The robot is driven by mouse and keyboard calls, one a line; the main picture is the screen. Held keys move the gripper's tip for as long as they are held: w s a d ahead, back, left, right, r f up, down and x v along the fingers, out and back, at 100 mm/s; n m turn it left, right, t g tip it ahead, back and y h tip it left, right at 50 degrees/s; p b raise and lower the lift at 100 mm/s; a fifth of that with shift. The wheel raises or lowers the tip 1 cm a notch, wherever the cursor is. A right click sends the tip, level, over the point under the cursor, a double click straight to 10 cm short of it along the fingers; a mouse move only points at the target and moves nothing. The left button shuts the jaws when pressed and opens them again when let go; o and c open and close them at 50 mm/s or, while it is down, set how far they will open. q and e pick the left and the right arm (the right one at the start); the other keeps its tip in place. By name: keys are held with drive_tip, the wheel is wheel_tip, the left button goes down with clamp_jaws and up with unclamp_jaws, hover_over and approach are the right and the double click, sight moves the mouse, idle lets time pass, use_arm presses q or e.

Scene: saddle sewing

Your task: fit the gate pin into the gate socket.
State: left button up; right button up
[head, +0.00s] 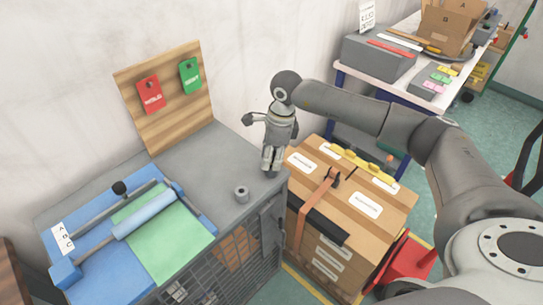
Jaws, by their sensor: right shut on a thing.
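My right gripper (270,168) points down over the right front part of the grey cabinet top, near its edge. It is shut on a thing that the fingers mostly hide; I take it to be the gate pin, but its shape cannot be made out. A short grey cylinder with a dark hole in its top, which looks like the gate socket (242,194), stands upright on the cabinet top. The gripper is to the right of it and apart from it. My left gripper is not in view.
The grey cabinet (226,150) has mesh sides. On its left lies a blue board (85,277) with a green sheet (165,238) and rollers. A wooden panel (165,118) with red and green tags stands behind. Strapped cartons (335,230) stand close on the right.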

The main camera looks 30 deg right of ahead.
drive_tip(key=shift+f, duration=0.25)
drive_tip(key=o, duration=1.2)
drive_tip(key=r, duration=0.4)
drive_tip(key=d+r, duration=0.1)
drive_tip(key=r, duration=0.7)
drive_tip(key=shift+s+d, duration=0.3)
drive_tip(key=shift+s, duration=0.1)
